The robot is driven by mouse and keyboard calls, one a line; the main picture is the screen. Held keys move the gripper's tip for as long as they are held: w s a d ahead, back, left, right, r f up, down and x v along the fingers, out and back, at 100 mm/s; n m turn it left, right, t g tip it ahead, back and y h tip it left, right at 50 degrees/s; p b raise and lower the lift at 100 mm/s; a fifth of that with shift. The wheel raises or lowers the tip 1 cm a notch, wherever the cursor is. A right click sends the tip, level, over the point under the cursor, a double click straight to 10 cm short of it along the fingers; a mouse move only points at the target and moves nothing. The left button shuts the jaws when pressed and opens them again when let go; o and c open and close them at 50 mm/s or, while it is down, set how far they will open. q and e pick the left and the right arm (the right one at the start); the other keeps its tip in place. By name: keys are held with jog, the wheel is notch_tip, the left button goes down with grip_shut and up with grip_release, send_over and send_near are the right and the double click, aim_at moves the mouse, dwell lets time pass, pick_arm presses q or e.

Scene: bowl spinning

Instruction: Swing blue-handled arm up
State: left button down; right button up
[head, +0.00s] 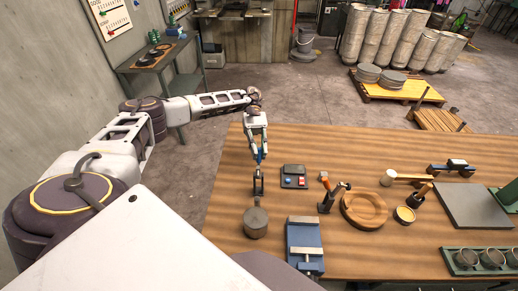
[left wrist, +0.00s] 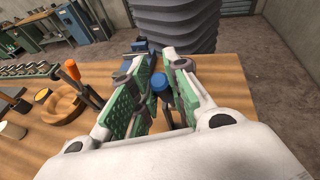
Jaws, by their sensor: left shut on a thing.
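The blue handle (head: 260,154) sits at the far end of a dark forked arm (head: 258,185) in the head view. A grey round block (head: 255,222) stands on the table at the arm's near end. My left gripper (head: 259,150) comes from above and is shut on the blue handle. In the left wrist view the blue handle (left wrist: 160,82) lies between the green finger pads of the same gripper (left wrist: 157,70). The fingers partly hide it. How steeply the arm is tilted I cannot tell. My right gripper is not in view.
On the wooden table (head: 300,150) stand a blue vise (head: 304,240), a dark box with buttons (head: 294,176), an orange-handled tool (head: 331,197) and a wooden bowl (head: 364,209). They lie right of the arm. The table left of the block is clear.

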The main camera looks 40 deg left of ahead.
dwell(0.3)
pick_arm(q)
jog(key=c, duration=1.4)
grip_release()
jog(key=shift+o, duration=0.2)
jog(key=shift+r, duration=0.1)
jog(key=shift+r, duration=4.85)
